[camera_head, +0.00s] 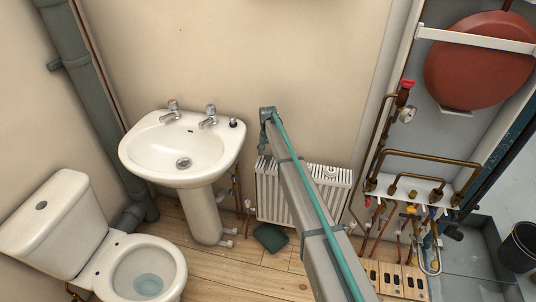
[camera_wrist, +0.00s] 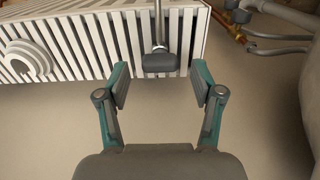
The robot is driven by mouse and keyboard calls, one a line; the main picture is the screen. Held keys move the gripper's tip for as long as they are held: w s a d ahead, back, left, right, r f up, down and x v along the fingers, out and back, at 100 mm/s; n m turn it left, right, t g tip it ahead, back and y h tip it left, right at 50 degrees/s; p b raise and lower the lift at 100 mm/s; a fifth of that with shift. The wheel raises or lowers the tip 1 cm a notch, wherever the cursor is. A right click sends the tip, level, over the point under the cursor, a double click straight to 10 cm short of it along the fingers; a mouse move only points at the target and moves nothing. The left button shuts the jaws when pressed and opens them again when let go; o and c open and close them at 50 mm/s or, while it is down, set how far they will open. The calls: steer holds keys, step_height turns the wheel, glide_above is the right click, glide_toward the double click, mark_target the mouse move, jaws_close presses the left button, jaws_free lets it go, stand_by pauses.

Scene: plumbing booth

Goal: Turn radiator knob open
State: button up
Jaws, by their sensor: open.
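The white ribbed radiator (camera_head: 275,192) stands low against the wall, partly hidden behind my arm in the head view. A round white knob-like fitting (camera_head: 331,172) shows at its upper right, and a white stepped round fitting (camera_wrist: 28,60) shows on the radiator at the left of the wrist view. My gripper (camera_wrist: 161,84) is open and empty, its two teal-and-grey fingers apart. A dark grey block on a metal stem (camera_wrist: 160,61) appears between and just beyond the fingertips, in front of the radiator's slats; I cannot tell whether it is the knob. The fingers are not clearly visible in the head view.
A white washbasin (camera_head: 180,150) stands left of the radiator, with a toilet (camera_head: 110,262) farther left. Copper pipes and valves (camera_head: 408,190) fill the right side below a red tank (camera_head: 480,62). Pipe fittings (camera_wrist: 255,22) show at the wrist view's upper right.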

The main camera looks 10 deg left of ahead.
steer(key=shift+f, duration=0.85)
steer(key=shift+c, duration=0.2)
steer(key=c, duration=1.1)
